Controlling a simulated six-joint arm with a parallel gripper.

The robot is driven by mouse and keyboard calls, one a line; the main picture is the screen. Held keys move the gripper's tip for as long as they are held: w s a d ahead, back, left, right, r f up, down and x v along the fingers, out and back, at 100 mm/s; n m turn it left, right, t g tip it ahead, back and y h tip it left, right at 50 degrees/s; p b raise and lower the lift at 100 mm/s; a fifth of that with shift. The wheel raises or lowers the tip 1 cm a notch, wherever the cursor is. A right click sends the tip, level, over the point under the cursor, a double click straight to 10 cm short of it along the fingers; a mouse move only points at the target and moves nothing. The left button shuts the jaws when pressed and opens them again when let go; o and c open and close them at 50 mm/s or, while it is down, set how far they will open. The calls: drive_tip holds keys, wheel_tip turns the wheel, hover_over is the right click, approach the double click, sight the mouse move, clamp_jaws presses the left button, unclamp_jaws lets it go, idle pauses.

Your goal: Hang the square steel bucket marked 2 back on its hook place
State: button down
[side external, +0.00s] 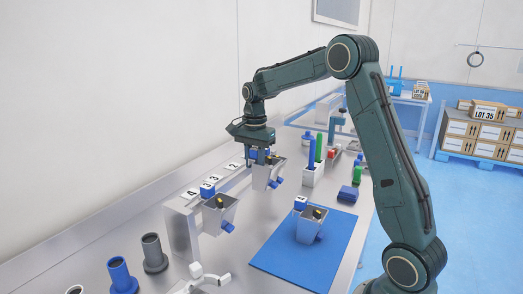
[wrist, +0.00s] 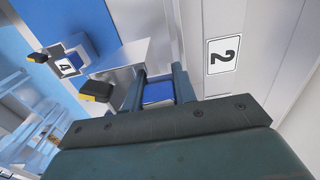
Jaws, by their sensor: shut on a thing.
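My gripper (side external: 264,157) is shut on the blue grip block of a square steel bucket (side external: 262,178). In the wrist view, the blue block (wrist: 158,93) sits between the two fingers, and part of the held bucket's steel (wrist: 128,62) shows beyond. Its number is hidden. The bucket is upright at the front of the steel rail (side external: 180,226), near the plate marked 2 (side external: 233,166); the same plate shows right of the fingers in the wrist view (wrist: 223,55). I cannot tell whether the bucket touches its hook.
Another steel bucket (side external: 217,217) hangs on the rail, left of mine. A bucket with block marked 4 (wrist: 67,65) stands on the blue mat (side external: 275,262). White holders with blue and green upright pieces (side external: 313,172) stand right of my gripper. Cups (side external: 120,275) stand front left.

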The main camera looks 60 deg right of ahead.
drive_tip(key=shift+w+f, duration=0.15)
drive_tip(key=shift+w, duration=0.5)
drive_tip(key=shift+w+f, duration=0.15)
drive_tip(key=shift+w, duration=0.5)
drive_tip(key=shift+f, duration=1.2)
drive_tip(key=shift+f, duration=0.2)
drive_tip(key=c, duration=1)
unclamp_jaws()
drive_tip(key=shift+c, duration=0.2)
wheel_tip(320, 180, up, 14)
